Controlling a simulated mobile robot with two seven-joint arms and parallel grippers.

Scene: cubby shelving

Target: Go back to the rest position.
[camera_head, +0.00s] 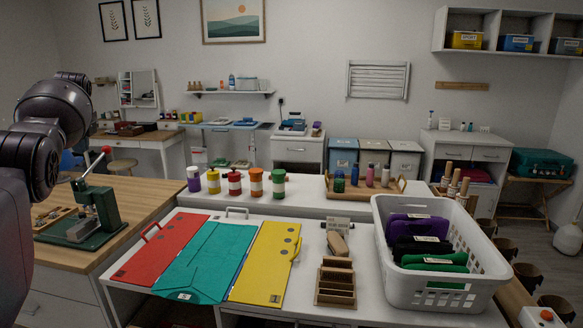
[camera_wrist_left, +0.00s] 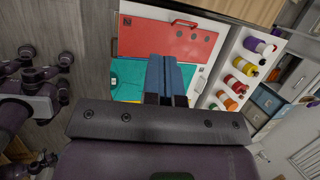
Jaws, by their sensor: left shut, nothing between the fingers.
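My left arm (camera_head: 45,135) comes in along the left edge of the head view, raised at the left of the wooden-topped bench; its fingers cannot be made out there. In the left wrist view my left gripper (camera_wrist_left: 165,62) shows its two blue-grey fingers together, shut with nothing between them. In that view the fingers appear in front of the red panel (camera_wrist_left: 165,38) and teal panel (camera_wrist_left: 128,76), with no visible contact. My right gripper is in neither view.
A green press with a red knob (camera_head: 95,210) stands on the wooden bench (camera_head: 130,190), close to my left arm. The folding board's red panel (camera_head: 160,248), a white basket (camera_head: 440,290) and a wooden organizer (camera_head: 336,282) occupy the white counter. Several colored-lid jars (camera_head: 235,182) stand behind.

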